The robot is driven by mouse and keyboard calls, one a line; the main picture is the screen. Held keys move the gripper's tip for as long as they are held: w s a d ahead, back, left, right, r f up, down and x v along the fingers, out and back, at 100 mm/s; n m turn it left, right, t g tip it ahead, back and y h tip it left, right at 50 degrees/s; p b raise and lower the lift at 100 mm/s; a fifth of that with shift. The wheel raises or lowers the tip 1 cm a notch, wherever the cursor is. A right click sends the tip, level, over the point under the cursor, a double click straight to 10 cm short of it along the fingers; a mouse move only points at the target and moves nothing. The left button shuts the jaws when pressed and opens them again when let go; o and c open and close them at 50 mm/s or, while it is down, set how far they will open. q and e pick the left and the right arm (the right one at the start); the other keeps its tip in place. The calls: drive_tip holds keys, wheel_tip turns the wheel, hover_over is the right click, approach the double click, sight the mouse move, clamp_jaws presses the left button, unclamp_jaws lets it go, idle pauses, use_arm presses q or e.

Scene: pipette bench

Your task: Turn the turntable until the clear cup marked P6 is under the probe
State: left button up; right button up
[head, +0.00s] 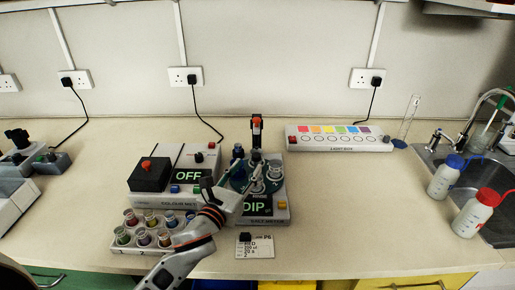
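The black probe (256,135) with an orange top rises at the back of the disc. My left gripper (228,194) is at the disc's front left edge and hides part of it. Whether it touches the disc, and whether its fingers are open, I cannot tell. My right gripper is not in view.
A colour meter (165,201) showing OFF stands left of the machine. A rack (124,247) of coloured sample cups is in front of it. A card (262,250) with P6 on it lies at the front. A light box (340,146), bottles (446,177) and a sink are at right.

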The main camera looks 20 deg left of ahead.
sight(254, 158)
use_arm(q)
drive_tip(key=shift+w+d+r, duration=0.1)
drive_tip(key=shift+w, duration=0.25)
drive_tip(key=w, duration=0.7)
drive_tip(key=shift+d, duration=0.35)
clamp_jaws()
